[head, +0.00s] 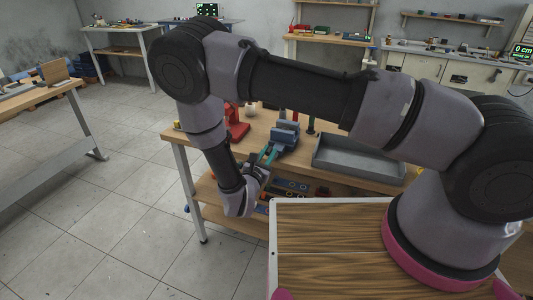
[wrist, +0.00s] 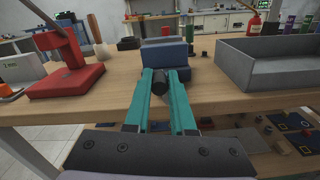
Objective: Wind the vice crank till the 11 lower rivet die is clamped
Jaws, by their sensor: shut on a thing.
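The blue vice (wrist: 165,52) stands at the front edge of the wooden bench, straight ahead in the wrist view. It also shows in the head view (head: 284,136). The dark end of its crank (wrist: 159,88) sticks out toward me. My gripper (wrist: 164,76), with teal fingers, is shut on the crank, one finger on each side of it. In the head view my gripper (head: 267,154) reaches the vice's front from the left. I cannot make out the 11 lower rivet die or whether the jaws touch it.
A red press (wrist: 68,72) stands left of the vice. A grey open tray (wrist: 275,84) is to the right. The bench's front edge (wrist: 90,117) runs just below my fingers. A lower shelf (head: 207,192) holds several small parts. The floor left of the bench is clear.

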